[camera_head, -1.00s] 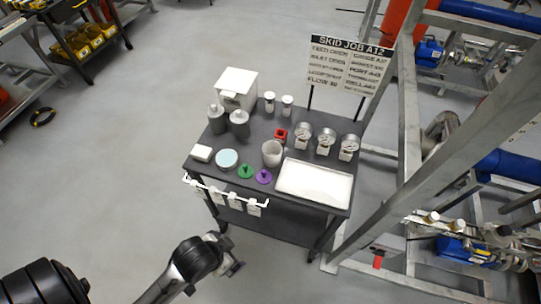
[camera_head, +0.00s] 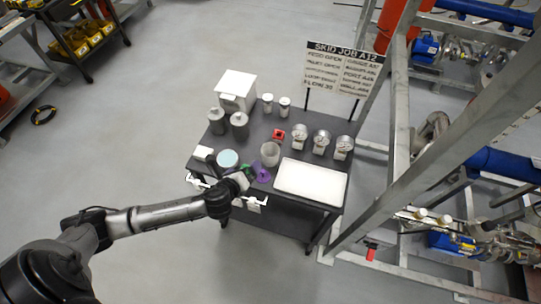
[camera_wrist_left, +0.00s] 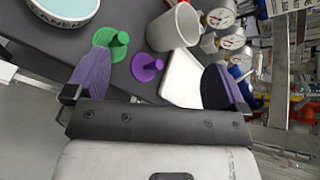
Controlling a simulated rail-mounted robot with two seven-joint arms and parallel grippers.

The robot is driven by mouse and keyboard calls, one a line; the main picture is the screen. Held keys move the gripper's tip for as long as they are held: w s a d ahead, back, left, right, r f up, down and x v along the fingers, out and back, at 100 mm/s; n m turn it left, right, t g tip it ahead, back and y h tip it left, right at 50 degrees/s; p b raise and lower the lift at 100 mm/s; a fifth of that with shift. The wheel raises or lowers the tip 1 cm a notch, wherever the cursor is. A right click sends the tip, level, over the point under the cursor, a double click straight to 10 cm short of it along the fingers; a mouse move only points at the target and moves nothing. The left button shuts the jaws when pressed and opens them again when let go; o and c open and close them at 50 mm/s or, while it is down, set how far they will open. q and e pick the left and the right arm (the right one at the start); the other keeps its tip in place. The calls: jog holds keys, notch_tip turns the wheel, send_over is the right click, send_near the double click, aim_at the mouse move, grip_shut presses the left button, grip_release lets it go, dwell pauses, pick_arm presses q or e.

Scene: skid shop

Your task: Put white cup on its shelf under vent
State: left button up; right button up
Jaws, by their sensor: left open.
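The pale grey-white cup (camera_head: 270,154) stands upright on the dark cart top, left of the white tray. It also shows in the left wrist view (camera_wrist_left: 174,30), beyond the fingers and between them. My left gripper (camera_head: 240,171) is open and empty over the cart's front edge, close to the cup but apart from it. Its purple fingers are spread wide in the left wrist view (camera_wrist_left: 157,80). My right gripper is not in view. I cannot make out a vent or a shelf marked for the cup.
The white tray (camera_head: 310,181), gauges (camera_head: 321,142), grey canisters (camera_head: 239,124) and white box (camera_head: 237,90) crowd the cart. A metal frame (camera_head: 392,190) rises at right.

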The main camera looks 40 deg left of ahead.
pick_arm(q)
jog(key=m, duration=0.3)
jog(key=m+t+h+b, duration=0.1)
jog(key=m+h, duration=0.1)
jog(key=m, duration=0.4)
send_near(275, 147)
jog(key=shift+w+f, duration=0.1)
jog(key=shift+f, duration=0.05)
jog(key=shift+x, duration=0.95)
jog(key=shift+b+x, duration=0.4)
jog(key=shift+x, duration=1.7)
jog(key=shift+a, duration=0.1)
